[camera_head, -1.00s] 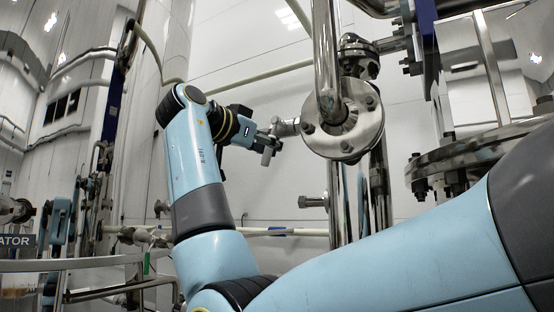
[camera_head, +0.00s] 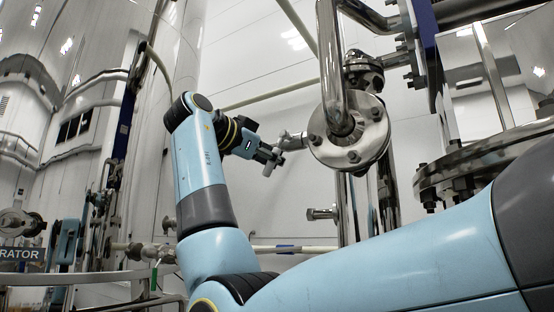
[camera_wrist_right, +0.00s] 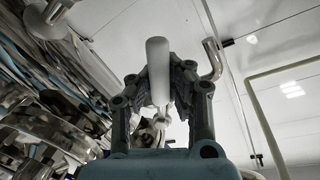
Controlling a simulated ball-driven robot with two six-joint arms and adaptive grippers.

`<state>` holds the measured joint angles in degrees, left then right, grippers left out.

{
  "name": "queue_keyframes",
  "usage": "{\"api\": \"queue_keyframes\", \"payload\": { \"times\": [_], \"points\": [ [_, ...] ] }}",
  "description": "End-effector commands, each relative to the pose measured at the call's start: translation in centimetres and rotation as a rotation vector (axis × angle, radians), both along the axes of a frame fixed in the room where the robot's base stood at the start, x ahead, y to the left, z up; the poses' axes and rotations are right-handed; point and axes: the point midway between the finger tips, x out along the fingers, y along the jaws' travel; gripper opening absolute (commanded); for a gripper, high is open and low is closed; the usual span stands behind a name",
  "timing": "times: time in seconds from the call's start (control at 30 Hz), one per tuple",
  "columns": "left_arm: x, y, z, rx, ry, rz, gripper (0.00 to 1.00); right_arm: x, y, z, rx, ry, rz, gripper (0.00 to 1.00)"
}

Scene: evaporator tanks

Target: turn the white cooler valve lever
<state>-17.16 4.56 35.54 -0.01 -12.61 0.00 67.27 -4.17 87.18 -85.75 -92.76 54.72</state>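The white valve lever (camera_wrist_right: 158,68) is a pale rounded bar standing between the two fingers of my right gripper (camera_wrist_right: 160,85) in the right wrist view. The fingers lean inward and appear shut on the bar from both sides. In the head view my right gripper (camera_head: 272,158) is at the lever fitting (camera_head: 292,140), just left of the large steel flange (camera_head: 350,132). The small grip area is hard to make out from there. The lever's far end and pivot are partly hidden. My left gripper is not in view.
A thick steel pipe (camera_head: 328,55) rises from the flange, and vertical pipes stand below it. A bolted tank rim (camera_head: 470,165) is at the right. A hose and pipework stand left of my arm. White wall panels lie behind.

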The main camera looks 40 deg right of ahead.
Motion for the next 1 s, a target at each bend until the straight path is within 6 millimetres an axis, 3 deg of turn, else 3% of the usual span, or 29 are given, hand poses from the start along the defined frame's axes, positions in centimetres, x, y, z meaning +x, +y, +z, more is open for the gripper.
{"api": "queue_keyframes", "payload": {
  "times": [0.03, 0.23, 0.57, 1.0],
  "points": [
    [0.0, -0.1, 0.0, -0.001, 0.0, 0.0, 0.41, 0.0, 0.0, 0.0, -0.001, 0.0, 0.0, 0.17],
    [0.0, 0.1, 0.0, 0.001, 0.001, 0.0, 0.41, -0.1, -0.1, 0.2, -0.005, -0.001, -0.002, 0.41],
    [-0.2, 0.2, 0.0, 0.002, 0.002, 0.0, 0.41, -0.1, 0.5, 0.3, -0.006, -0.003, -0.001, 0.41],
    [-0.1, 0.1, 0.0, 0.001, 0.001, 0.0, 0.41, -1.0, 9.1, 1.1, -0.004, -0.002, 0.002, 0.41]
  ]
}}
